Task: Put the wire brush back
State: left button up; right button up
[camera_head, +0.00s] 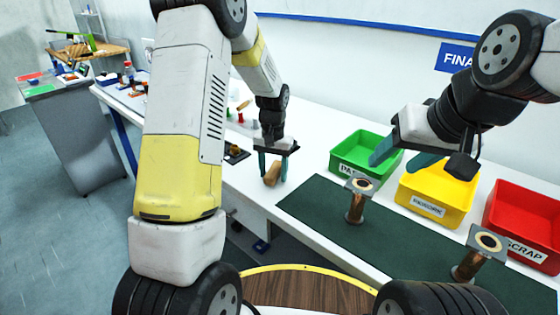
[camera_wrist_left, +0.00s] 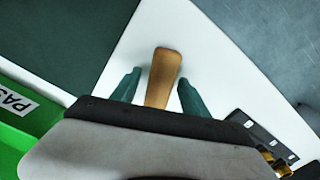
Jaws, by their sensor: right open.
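A wooden piece, seemingly the wire brush (camera_head: 272,175), is at the white table's front edge, left of the dark green mat. It also shows as a brown wooden handle in the left wrist view (camera_wrist_left: 163,78); no bristles are visible. My left gripper (camera_head: 274,168) points down over it, with its two teal fingers apart on either side of the wood. In the left wrist view the fingers (camera_wrist_left: 158,90) show a gap on the handle's left side; contact on the right is unclear. My right gripper (camera_head: 405,155) is open and empty above the green and yellow bins.
Green (camera_head: 344,168), yellow (camera_head: 419,204) and red (camera_head: 500,227) bins line the back right. Two copper-coloured flanged parts (camera_head: 355,208) (camera_head: 467,268) stand on the mat (camera_head: 315,208). A small black fixture (camera_head: 236,154) sits left of my left gripper. Small items lie further back left.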

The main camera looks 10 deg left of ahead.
aim_at(274, 169)
pick_arm(q)
notch_tip(274, 169, up, 12)
jog(key=s+a+r+t+h, duration=0.1)
jog(key=s+a+r+t, duration=0.15)
jog(key=s+r, duration=0.8)
jog(key=s+r+n+t+h, duration=0.1)
jog(key=s+t, duration=0.3)
jog(key=s, duration=1)
jog(key=shift+n, duration=0.3)
jog(key=shift+s+r, duration=0.1)
